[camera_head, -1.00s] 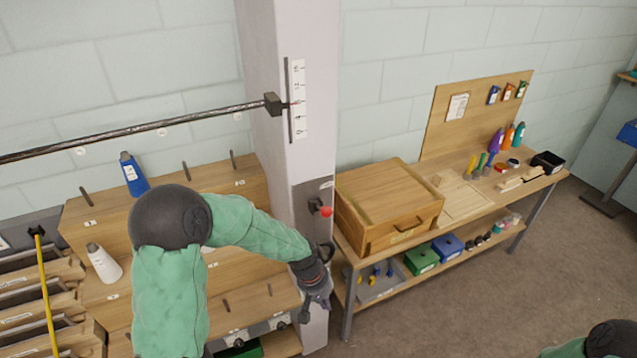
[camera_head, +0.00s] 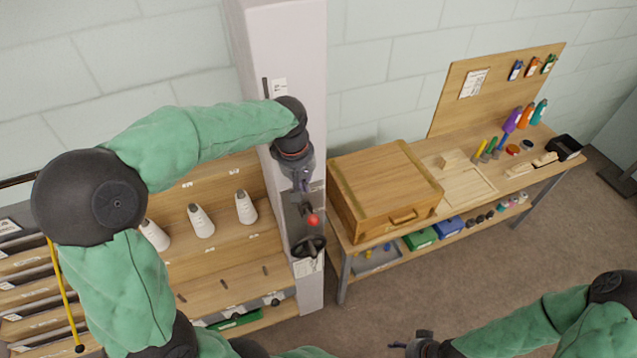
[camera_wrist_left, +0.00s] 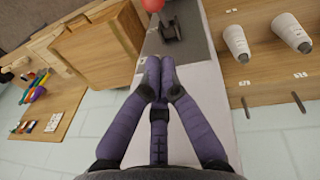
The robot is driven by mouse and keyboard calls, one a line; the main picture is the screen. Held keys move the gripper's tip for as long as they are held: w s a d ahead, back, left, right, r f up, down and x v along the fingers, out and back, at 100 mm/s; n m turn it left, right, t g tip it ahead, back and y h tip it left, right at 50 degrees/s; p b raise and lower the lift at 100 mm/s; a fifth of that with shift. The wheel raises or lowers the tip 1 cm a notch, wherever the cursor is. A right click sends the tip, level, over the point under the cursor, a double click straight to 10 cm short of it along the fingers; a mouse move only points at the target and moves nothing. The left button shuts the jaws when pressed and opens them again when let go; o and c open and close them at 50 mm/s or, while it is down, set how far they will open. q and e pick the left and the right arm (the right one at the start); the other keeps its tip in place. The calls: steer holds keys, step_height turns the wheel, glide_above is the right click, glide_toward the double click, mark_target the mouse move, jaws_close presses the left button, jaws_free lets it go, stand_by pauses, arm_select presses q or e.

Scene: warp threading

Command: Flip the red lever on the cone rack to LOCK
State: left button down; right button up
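The red lever's ball knob (camera_head: 313,220) sits on a dark mount on the grey plate of the pale post, at the right end of the wooden cone rack (camera_head: 225,290). My left gripper (camera_head: 306,190) is just above the knob, pointing down along the post. In the left wrist view the purple fingertips (camera_wrist_left: 154,68) are together with nothing between them. The red knob (camera_wrist_left: 152,5) shows beyond them at the top edge, apart from them, with its dark mount (camera_wrist_left: 172,32) beside it. No LOCK marking is legible. My right gripper (camera_head: 408,344) is low, away from the rack; its fingers are unclear.
White cones (camera_head: 201,221) stand on the rack left of the post. A black round handle (camera_head: 308,246) is below the lever. A wooden box (camera_head: 385,190) stands on the workbench close to the right. The floor in front of the bench is clear.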

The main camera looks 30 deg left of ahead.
arm_select(q)
steer(key=s+r, duration=0.1)
steer(key=s, duration=0.2)
glide_toward(307, 212)
step_height(307, 212, down, 2)
steer(key=s+d, duration=0.1)
steer(key=shift+d+f+p, duration=0.2)
steer(key=shift+f+p, duration=0.3)
steer(key=shift+f, duration=0.25)
arm_select(e)
steer(key=shift+s+r, duration=0.7)
steer(key=shift+f, duration=0.1)
arm_select(q)
steer(key=s+d+f+t+y+b, duration=0.3)
steer(key=f+t+y+b, duration=0.3)
steer(key=b, duration=3.3)
steer(key=shift+d+f+m+y, duration=0.35)
steer(key=shift+f+y, duration=0.15)
steer(key=shift+f, duration=0.95)
arm_select(e)
step_height(307, 212, down, 39)
